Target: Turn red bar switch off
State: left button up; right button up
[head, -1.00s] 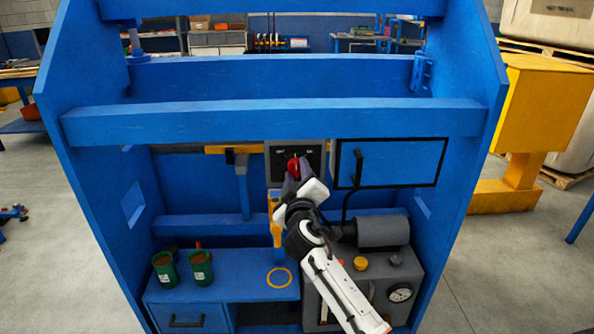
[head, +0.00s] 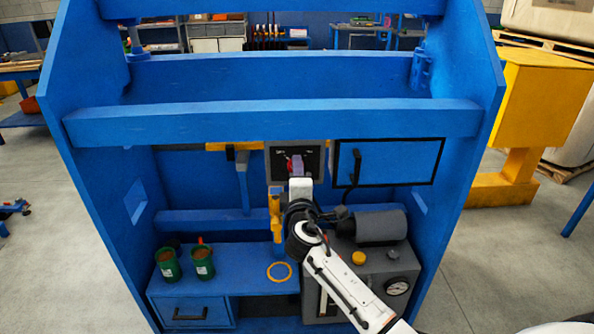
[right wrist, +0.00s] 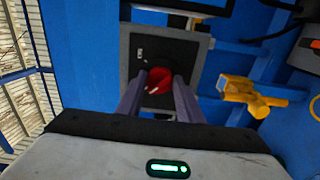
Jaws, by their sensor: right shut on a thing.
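The red bar switch (head: 289,166) sits on a black-faced grey switch box (head: 314,147) on the back of the blue panel frame. In the right wrist view the red switch (right wrist: 159,80) lies between the two purple-grey fingers of my right gripper (right wrist: 160,84), which is shut on it. In the head view the right gripper (head: 296,165) covers part of the switch, so its exact angle is hard to tell. White label marks show on the box, too small to read surely. My left gripper is not in view.
A blue door with a black handle (head: 356,167) is right of the box. A yellow tool (head: 275,212) hangs below left. Green cans (head: 168,265) stand on the lower shelf. A grey machine with a gauge (head: 398,286) is below my right arm. A blue beam (head: 270,120) crosses above.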

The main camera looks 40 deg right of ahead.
jog(key=shift+n, duration=0.3)
jog(key=o, duration=1.1)
jog(key=shift+c, duration=0.2)
jog(key=v, duration=1)
jog(key=shift+s+b, duration=0.15)
jog(key=shift+b, duration=0.2)
